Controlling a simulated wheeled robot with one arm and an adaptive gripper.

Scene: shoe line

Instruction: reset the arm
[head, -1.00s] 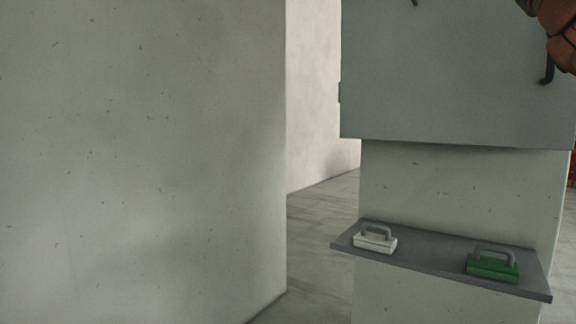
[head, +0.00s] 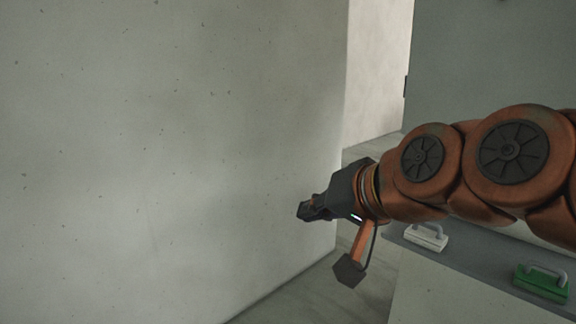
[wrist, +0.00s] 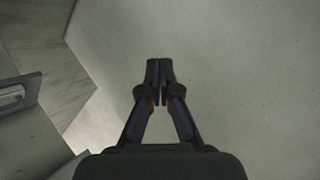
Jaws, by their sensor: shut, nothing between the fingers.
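My arm reaches in from the right in the head view, orange with dark round joint covers. My gripper (head: 304,211) is at its left end, in front of the pale concrete wall (head: 170,150). In the wrist view my gripper (wrist: 160,75) shows both dark fingers with their tips together and nothing between them. The wall fills much of the view behind the fingertips. I cannot tell the exact gap between the gripper and the wall.
A grey shelf (head: 455,262) at lower right bears a white handled block (head: 426,237) and a green handled block (head: 541,284), partly below my arm. A grey cabinet (head: 470,60) stands above it. Open floor (head: 372,150) shows between wall and cabinet.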

